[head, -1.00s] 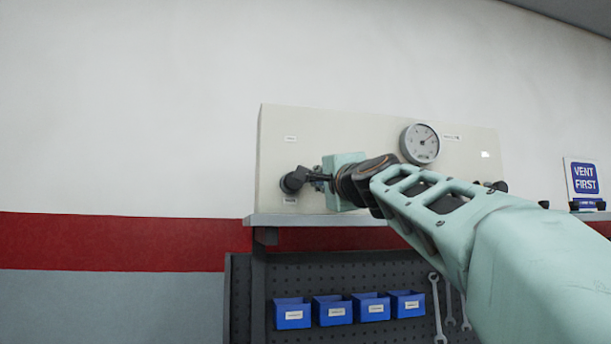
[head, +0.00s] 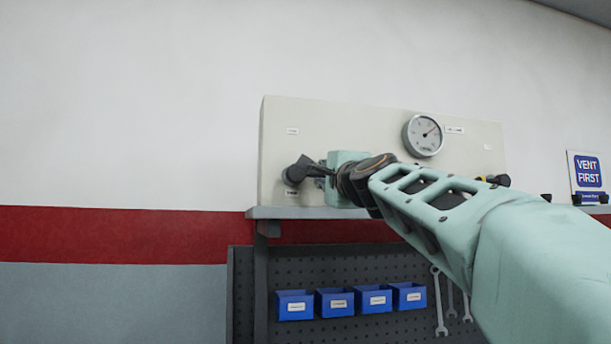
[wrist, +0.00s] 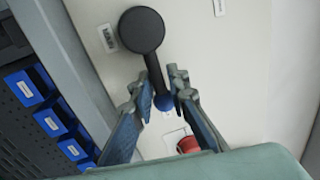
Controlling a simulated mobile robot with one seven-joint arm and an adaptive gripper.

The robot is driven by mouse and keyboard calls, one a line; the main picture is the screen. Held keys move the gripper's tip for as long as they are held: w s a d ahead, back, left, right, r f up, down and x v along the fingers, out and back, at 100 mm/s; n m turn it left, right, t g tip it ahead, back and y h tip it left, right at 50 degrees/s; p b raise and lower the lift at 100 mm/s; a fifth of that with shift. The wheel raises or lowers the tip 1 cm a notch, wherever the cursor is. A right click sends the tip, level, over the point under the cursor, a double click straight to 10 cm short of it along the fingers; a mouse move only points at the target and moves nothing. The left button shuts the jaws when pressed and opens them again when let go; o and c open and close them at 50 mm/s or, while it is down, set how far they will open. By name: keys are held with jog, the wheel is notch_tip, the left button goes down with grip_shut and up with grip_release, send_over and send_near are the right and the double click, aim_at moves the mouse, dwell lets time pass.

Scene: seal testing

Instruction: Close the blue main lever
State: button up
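The main lever is a dark arm on a round black hub (head: 297,170) at the left end of the pale panel; the hub also shows in the wrist view (wrist: 142,29). In the wrist view the arm runs down from the hub to a blue knob (wrist: 163,102). My gripper (wrist: 163,93) has its two fingers close on either side of this knob, with little or no gap. In the head view my gripper (head: 329,172) reaches the lever from the right, and my wrist hides the knob.
A red part (wrist: 188,145) sits below the knob. A yellow and black handle (head: 493,180) is at right. A shelf (head: 300,212) runs below, above blue bins (head: 335,302) and wrenches.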

jog(key=shift+o, duration=0.9)
jog(key=shift+d, duration=0.3)
jog(key=shift+a, duration=0.2)
jog(key=shift+r, duration=0.15)
jog(key=shift+a+r, duration=0.1)
jog(key=shift+r, duration=4.7)
